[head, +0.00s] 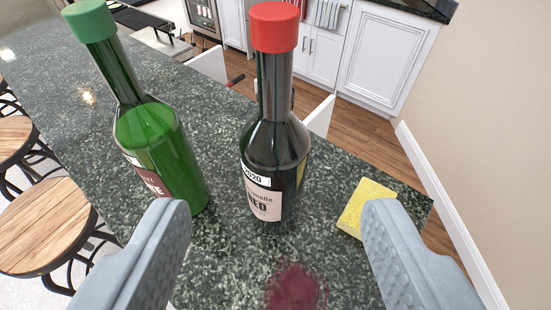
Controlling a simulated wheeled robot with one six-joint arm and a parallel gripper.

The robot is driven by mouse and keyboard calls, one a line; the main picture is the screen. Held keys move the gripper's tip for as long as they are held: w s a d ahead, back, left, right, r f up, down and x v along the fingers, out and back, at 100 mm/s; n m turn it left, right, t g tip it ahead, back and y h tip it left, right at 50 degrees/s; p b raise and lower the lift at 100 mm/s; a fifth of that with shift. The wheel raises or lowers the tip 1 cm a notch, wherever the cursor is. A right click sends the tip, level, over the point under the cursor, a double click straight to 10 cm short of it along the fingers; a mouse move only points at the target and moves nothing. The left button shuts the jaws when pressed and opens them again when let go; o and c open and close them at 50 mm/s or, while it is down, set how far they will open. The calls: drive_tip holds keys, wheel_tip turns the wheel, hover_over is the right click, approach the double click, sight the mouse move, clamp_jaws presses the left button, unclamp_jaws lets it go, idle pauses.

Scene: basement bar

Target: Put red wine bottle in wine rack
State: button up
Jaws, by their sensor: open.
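The red wine bottle (275,145), dark glass with a red cap and a pale label, stands upright on the dark speckled counter. My gripper (275,215) is open, its two grey fingers at the lower left and lower right of the view. The bottle is beyond and between the fingertips, and they do not touch it. No wine rack can be made out for certain in this view.
A green bottle (160,140) with a green cap stands close on the left. A yellow sponge (366,207) lies by the right fingertip. A dark red stain (295,287) marks the counter (225,240) in front. Wooden stools (50,225) stand at the left; white cabinets (385,50) are behind.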

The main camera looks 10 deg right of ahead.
approach(275, 115)
drive_tip(key=x, duration=0.5)
drive_tip(key=shift+r, duration=0.3)
drive_tip(key=shift+f+x, duration=0.2)
drive_tip(key=shift+x, duration=2.4)
drive_tip(key=shift+s, duration=0.1)
clamp_jaws()
